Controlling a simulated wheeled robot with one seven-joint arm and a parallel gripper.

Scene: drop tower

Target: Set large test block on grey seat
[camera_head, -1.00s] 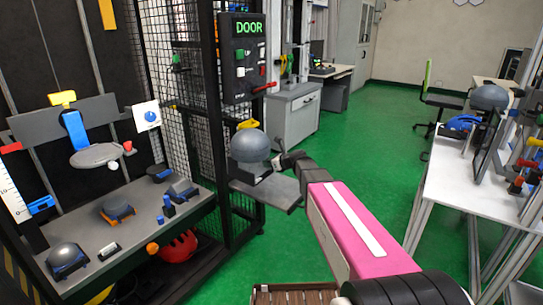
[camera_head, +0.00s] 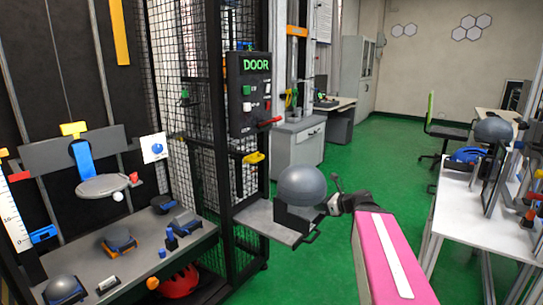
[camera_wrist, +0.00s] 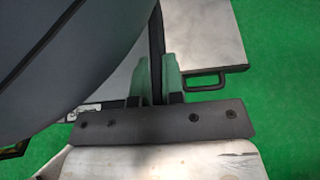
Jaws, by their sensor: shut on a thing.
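The large test block (camera_head: 302,186) is a dark grey dome on a black base with an upright plate. My gripper (camera_head: 331,200) is at its right side. In the wrist view the dome (camera_wrist: 60,60) fills the left, and my gripper's fingers (camera_wrist: 158,78) are shut on the block's thin dark upright plate. The block is over the right end of a grey shelf (camera_head: 252,217) with a handle; I cannot tell whether it touches. A round grey disc (camera_head: 100,186) on the tower carriage at left looks like the grey seat; it is bare on top.
The black mesh tower frame and DOOR panel (camera_head: 248,100) with a red lever stand behind the shelf. A bench (camera_head: 140,262) at left holds several smaller blocks. A white table (camera_head: 462,215) at right carries another dome (camera_head: 493,130). Green floor is open between.

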